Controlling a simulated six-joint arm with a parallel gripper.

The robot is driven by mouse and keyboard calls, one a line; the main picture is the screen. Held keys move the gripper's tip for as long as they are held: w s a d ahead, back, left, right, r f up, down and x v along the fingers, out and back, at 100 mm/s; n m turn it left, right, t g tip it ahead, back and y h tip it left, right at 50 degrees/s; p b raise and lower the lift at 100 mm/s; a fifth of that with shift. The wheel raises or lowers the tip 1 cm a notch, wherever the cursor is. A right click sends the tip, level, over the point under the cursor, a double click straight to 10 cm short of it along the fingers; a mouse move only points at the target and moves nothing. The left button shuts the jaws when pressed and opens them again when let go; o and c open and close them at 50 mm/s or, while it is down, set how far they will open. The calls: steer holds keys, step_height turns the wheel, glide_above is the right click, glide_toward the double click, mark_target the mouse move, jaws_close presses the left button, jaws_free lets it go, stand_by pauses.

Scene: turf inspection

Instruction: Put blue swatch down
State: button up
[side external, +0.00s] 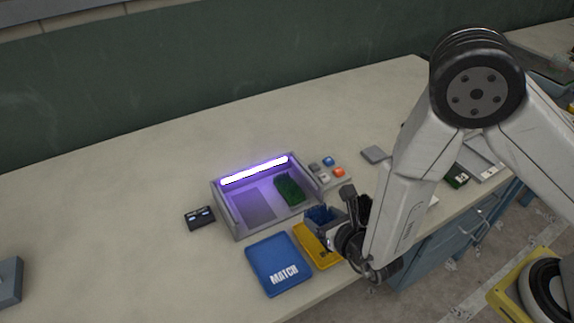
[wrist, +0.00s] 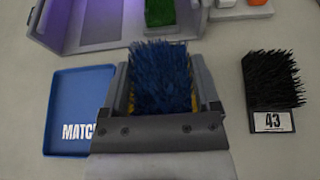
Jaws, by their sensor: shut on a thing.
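My gripper (side external: 335,222) is shut on the blue swatch (wrist: 161,76), a tuft of blue bristly turf. In the side view the blue swatch (side external: 320,214) is held above the yellow tray (side external: 310,246), near the front right corner of the lit box. In the wrist view the swatch covers most of the yellow tray, of which only slivers show beside the jaws. The blue tray marked MATCH (side external: 276,262) lies to the left of the yellow tray; it also shows in the wrist view (wrist: 72,100). Whether the swatch touches the yellow tray cannot be told.
A lit box (side external: 238,225) with a purple lamp (side external: 255,171) holds a green swatch (side external: 289,188). A black swatch labelled 43 (wrist: 272,92) lies right of my gripper. A button panel (side external: 327,172) and a small black device (side external: 199,217) flank the box. The table's left is mostly clear.

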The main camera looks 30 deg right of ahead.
steer(key=shift+f, duration=1.8)
steer(key=shift+f, duration=0.1)
steer(key=o, duration=1.1)
steer(key=shift+o, duration=0.2)
steer(key=shift+s+r, duration=0.3)
steer(key=shift+s, duration=0.2)
steer(key=shift+v, duration=5.45)
